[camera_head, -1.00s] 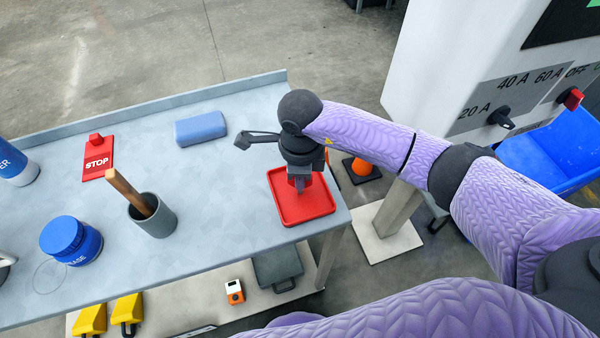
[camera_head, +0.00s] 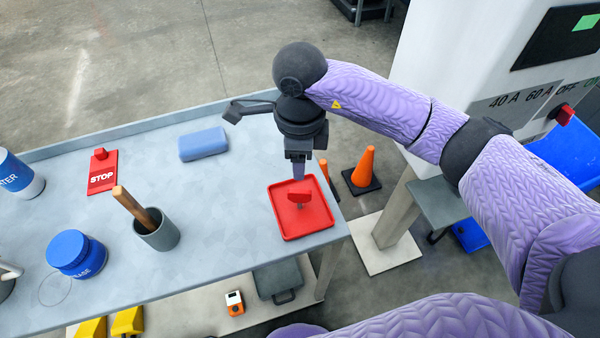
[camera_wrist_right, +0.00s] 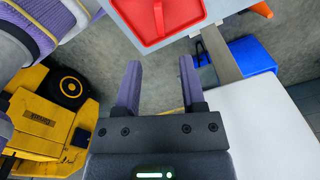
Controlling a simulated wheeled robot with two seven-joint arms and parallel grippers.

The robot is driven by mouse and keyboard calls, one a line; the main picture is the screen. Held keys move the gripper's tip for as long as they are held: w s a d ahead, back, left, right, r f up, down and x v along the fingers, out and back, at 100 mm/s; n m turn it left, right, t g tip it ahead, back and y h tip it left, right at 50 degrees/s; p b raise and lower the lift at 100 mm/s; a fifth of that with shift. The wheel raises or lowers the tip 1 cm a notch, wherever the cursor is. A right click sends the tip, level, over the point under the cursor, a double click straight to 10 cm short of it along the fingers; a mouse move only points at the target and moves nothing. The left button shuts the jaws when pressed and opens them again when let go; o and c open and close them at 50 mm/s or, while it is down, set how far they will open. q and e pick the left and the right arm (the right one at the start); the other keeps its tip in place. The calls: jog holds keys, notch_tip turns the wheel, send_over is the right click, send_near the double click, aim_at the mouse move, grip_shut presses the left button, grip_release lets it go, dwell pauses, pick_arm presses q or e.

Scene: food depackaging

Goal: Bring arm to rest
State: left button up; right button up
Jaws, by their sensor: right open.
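The tray (camera_wrist_right: 184,32) also shows at the top of the right wrist view, apart from the fingers. The left gripper is not in view.
On the table (camera_head: 240,240) are a blue block (camera_head: 203,143), a red STOP sign (camera_head: 102,175), a grey cup (camera_head: 158,235) with a wooden handle, and a blue jar (camera_head: 75,254). A white cabinet (camera_head: 450,70) and an orange cone (camera_head: 363,168) stand at the right.

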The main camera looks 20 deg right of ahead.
jog(key=shift+r, duration=0.75)
